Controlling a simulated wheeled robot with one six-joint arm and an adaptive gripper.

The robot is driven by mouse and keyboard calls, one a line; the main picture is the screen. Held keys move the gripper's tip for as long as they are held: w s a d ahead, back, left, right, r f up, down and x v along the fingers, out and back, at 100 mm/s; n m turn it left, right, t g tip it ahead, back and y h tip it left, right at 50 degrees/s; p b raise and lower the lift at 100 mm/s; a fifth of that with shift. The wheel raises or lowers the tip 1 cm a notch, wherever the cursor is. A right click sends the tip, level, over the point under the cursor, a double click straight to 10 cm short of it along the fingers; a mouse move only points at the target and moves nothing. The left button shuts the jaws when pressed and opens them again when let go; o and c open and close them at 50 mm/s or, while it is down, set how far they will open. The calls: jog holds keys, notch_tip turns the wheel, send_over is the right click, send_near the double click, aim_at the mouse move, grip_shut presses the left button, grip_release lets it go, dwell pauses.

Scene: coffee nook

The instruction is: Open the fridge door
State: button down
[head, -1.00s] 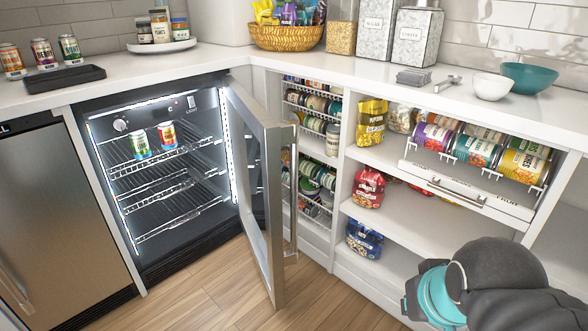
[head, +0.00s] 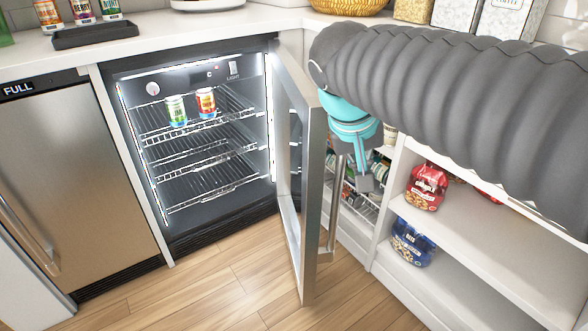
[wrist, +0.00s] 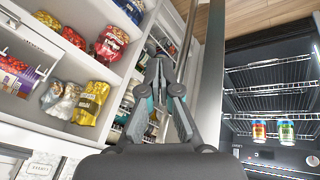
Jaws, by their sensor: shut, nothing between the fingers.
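The fridge (head: 185,235) stands under the counter with its lit inside in view. Its door (head: 312,240) stands wide open, swung out to the right, with a long vertical metal handle (head: 334,195) on the right-hand face. My gripper (head: 362,185) is just right of the door, beside the handle, pointing down; my arm partly hides it. In the wrist view my gripper (wrist: 166,85) shows its fingers close to the handle (wrist: 187,40), with the door edge on the right. The fingers hold nothing. I cannot tell whether they touch the handle or the door.
Two cans (head: 177,110) stand on the fridge's top wire rack. Right of the door, open shelves (head: 480,240) hold bags. A steel appliance marked FULL (head: 75,170) is at left. A black tray (head: 95,34) and cans are on the counter. The wooden floor (head: 235,290) is clear.

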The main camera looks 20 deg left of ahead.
send_near(307, 152)
notch_tip(307, 152, down, 5)
jog(key=s+d, duration=0.2)
jog(key=d, duration=0.1)
jog(key=a+n+t+h+b, duration=0.1)
jog(key=a+t+b, duration=0.1)
jog(key=a, duration=0.8)
jog(key=w+d+f, duration=0.5)
jog(key=w+f, duration=0.1)
jog(key=f, duration=0.1)
jog(key=shift+w+d+f+b, duration=0.2)
jog(key=shift+d+f+b, duration=0.15)
jog(key=shift+f, duration=0.05)
